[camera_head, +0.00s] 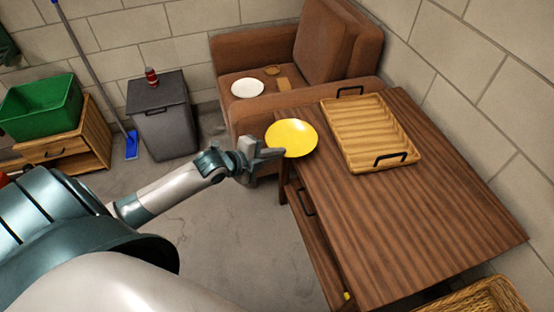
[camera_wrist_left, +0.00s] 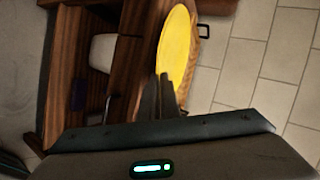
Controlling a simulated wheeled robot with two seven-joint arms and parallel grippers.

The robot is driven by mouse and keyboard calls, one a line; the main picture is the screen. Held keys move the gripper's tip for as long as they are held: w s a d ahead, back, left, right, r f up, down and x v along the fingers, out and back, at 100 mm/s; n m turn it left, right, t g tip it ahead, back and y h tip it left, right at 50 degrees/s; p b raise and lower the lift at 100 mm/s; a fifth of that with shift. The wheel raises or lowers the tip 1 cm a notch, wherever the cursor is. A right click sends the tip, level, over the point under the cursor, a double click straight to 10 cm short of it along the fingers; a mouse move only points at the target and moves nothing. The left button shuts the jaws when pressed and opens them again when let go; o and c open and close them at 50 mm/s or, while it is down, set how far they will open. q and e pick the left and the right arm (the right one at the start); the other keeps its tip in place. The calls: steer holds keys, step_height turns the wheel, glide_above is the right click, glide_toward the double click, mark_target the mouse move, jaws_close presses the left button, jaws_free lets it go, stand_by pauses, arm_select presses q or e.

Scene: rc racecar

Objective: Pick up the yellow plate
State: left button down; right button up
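My right gripper is in neither view.
A wooden tray (camera_head: 352,150) with black handles lies on the table (camera_head: 440,220). A brown armchair (camera_head: 255,52) behind it holds a white plate (camera_head: 247,88). A grey bin (camera_head: 165,130) with a red can (camera_head: 151,76) and a green crate (camera_head: 42,108) stand left. Open floor lies between.

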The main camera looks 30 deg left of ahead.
arm_select(q)
steer(key=s+d+r, duration=0.3)
steer(key=d+r, duration=0.3)
steer(key=d, duration=0.5)
steer(key=shift+r, duration=0.4)
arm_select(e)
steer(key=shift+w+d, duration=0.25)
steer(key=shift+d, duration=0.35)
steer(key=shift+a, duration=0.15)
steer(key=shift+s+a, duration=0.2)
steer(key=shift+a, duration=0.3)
arm_select(q)
steer(key=shift+d, duration=0.1)
steer(key=w+d+r+n+y, duration=0.1)
steer(key=w+r+y, duration=0.1)
steer(key=r, duration=1.2)
steer(key=w+d+r+n+y+p, duration=0.1)
steer(key=w+r, duration=0.4)
steer(key=r, duration=0.9)
steer(key=shift+w+r+n+t+y, duration=0.15)
steer(key=shift+r+n+t+y, duration=0.2)
steer(key=shift+n, duration=0.45)
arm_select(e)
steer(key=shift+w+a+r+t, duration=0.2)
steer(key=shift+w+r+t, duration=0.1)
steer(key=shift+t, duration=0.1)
